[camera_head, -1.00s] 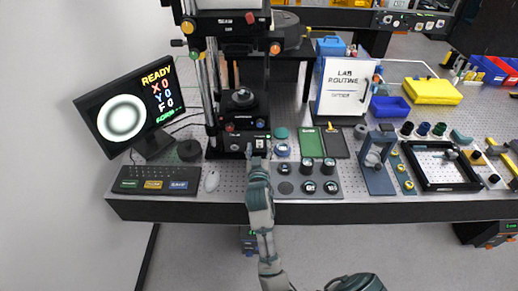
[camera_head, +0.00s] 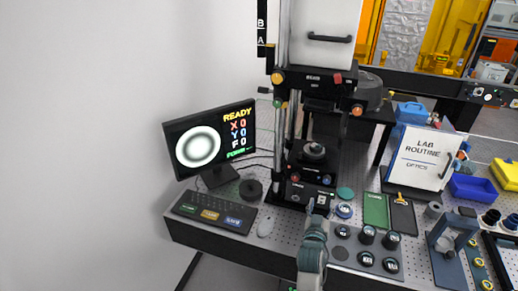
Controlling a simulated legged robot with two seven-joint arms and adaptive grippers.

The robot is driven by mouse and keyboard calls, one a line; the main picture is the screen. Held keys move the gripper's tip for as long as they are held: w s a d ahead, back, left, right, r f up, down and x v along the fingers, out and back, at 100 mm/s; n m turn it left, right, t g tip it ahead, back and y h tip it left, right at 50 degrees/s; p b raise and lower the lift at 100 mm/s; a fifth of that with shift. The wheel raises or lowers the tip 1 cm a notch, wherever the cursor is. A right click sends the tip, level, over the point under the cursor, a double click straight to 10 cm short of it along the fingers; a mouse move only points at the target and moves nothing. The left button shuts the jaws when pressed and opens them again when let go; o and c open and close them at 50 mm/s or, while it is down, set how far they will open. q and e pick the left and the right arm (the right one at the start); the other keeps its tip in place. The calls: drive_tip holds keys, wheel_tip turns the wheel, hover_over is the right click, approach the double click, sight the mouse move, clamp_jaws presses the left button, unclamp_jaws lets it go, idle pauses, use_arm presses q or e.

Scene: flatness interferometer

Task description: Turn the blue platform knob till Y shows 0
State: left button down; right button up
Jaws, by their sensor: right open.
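The interferometer stand (camera_head: 297,190) is a black tower at the back of the bench. The small blue platform knob (camera_head: 327,180) is at the right front of its platform, with a red knob (camera_head: 295,177) to its left. The monitor (camera_head: 210,140) shows READY, a ring pattern, and X 0, Y 0, F 0. My right gripper (camera_head: 311,204) is small in the picture, in front of the stand's base and below the blue knob in the picture. It is open and appears apart from the knob. My left gripper is not in view.
A dark round puck (camera_head: 250,190) sits by the monitor.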

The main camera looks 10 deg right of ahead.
idle(0.8)
drive_tip(key=s+a+f+n+g+y, duration=0.1)
drive_tip(key=s+a+f+g+y, duration=0.1)
drive_tip(key=s+f, duration=0.5)
drive_tip(key=s+a+f+n+g+y, duration=0.25)
drive_tip(key=s+f, duration=0.25)
drive_tip(key=f, duration=0.5)
drive_tip(key=s+a+f+n+g+y, duration=0.1)
drive_tip(key=s+a+f+g+y, duration=0.2)
drive_tip(key=s, duration=0.4)
drive_tip(key=s+a+f+n+g, duration=0.1)
drive_tip(key=s+a+f+g, duration=0.2)
drive_tip(key=s, duration=0.5)
drive_tip(key=s+a+f+n+g+y, duration=0.1)
drive_tip(key=s+a+f+g+y, duration=0.15)
drive_tip(key=s+f, duration=0.55)
drive_tip(key=f, duration=1.2)
drive_tip(key=s+f, duration=0.2)
drive_tip(key=f, duration=1.1)
drive_tip(key=s+d+f+g, duration=0.1)
drive_tip(key=s+d+f, duration=0.2)
drive_tip(key=s+f, duration=1.1)
drive_tip(key=s, duration=0.2)
drive_tip(key=shift+s+h, duration=0.4)
